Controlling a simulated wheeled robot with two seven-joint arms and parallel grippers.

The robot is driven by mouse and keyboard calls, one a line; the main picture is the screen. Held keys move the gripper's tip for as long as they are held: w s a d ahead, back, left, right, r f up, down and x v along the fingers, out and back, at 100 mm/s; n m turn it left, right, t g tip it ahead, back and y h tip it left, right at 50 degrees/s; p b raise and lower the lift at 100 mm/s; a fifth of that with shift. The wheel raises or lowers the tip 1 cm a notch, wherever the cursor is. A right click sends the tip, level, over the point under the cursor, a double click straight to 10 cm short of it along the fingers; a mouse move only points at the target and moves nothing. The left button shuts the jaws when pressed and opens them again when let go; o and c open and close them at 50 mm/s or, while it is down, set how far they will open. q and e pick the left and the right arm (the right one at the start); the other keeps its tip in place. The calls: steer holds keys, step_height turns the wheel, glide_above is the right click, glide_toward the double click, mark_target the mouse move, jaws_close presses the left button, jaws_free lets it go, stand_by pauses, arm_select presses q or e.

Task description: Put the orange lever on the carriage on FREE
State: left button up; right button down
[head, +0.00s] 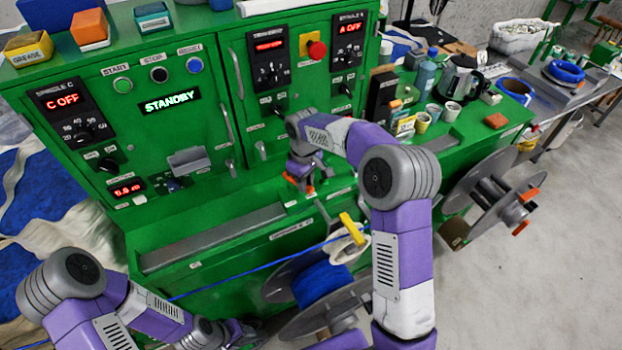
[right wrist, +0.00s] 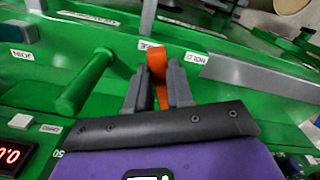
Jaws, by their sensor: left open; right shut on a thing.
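The orange lever (right wrist: 157,62) stands up between my right gripper's two grey fingers (right wrist: 157,88) in the right wrist view. The fingers are shut on it. Small white labels lie on the green surface beyond the lever, one behind it and one to its right (right wrist: 196,57); I cannot read them surely. In the head view my right gripper (head: 302,180) is low over the green machine's ledge, with bits of orange showing at it. The carriage is mostly hidden there by my arm. My left gripper (head: 243,332) is open at the bottom, away from the lever.
A green cylindrical handle (right wrist: 85,80) rises left of the fingers in the right wrist view. The blue cable (head: 255,268) runs taut across the machine's front above a blue spool (head: 322,282). A yellow handle (head: 352,229) stands nearby. The control panel shows STANDBY (head: 172,102).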

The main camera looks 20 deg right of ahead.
steer(key=shift+w+r+n, duration=0.1)
steer(key=shift+n, duration=0.2)
steer(key=shift+d, duration=0.1)
steer(key=c, duration=1)
jaws_free()
step_height(320, 180, up, 8)
steer(key=shift+f+p, duration=0.25)
steer(key=shift+p, duration=0.05)
steer(key=shift+f, duration=0.1)
